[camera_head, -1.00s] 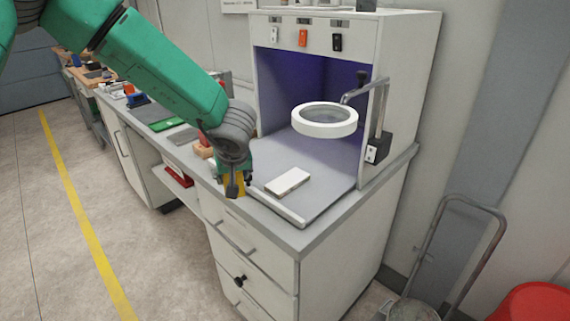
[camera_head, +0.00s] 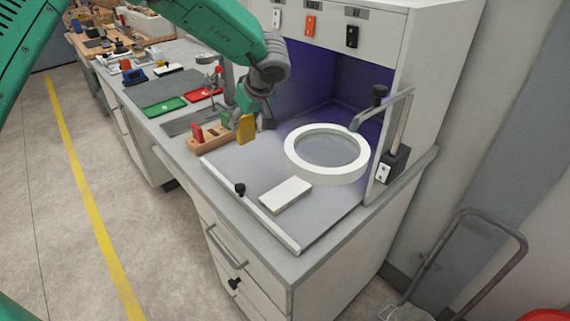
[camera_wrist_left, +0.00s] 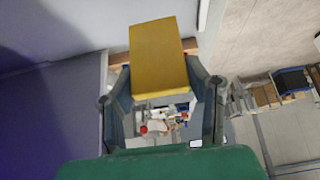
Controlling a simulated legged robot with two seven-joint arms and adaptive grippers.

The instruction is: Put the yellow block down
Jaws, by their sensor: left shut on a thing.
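The yellow block (camera_head: 247,128) is held by my left gripper (camera_head: 255,118) above the counter, near the left front of the booth. In the left wrist view the yellow block (camera_wrist_left: 158,58) sits between the two fingers of my left gripper (camera_wrist_left: 160,85). The block hangs close to a wooden holder (camera_head: 212,138) with a red block in it; I cannot tell whether they touch. My right gripper is not in view.
A ring-shaped magnifier (camera_head: 327,153) on a bent arm stands to the right of the gripper. A white box (camera_head: 286,194) lies on the booth floor. A small black knob (camera_head: 240,189) is at the front strip. Green (camera_head: 164,107) and red (camera_head: 203,94) trays lie farther back.

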